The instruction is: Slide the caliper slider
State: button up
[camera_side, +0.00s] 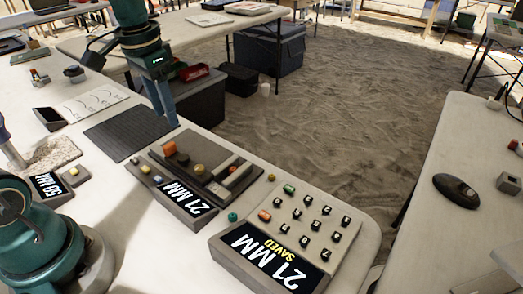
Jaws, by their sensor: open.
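My gripper (165,117) points down with its blue fingers apart and empty. It is above the dark mat's right edge, behind and left of the caliper device as seen here. The caliper device (205,172) is a dark grey box on the white table, with a display (187,199) reading "21 MM". On its top are an orange piece (169,148), a small yellow knob (199,169) and light grey bars. I cannot tell for sure which piece is the slider. The fingers look apart from the device.
A keypad box (290,225) reading "21 MM SAVED" stands right of the caliper device, with a teal knob (232,217) between them. A dark mat (125,131) lies at left. A small display (46,186) reads "50 MM". A second table (450,150) holds a black mouse-like object (456,190).

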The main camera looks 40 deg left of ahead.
aim_at(168, 144)
jog(key=shift+n+g, duration=0.4)
jog(key=shift+g, duration=0.2)
jog(key=a+f, duration=0.2)
jog(key=f, duration=0.1)
jog(key=shift+f, duration=2.7)
grip_shut()
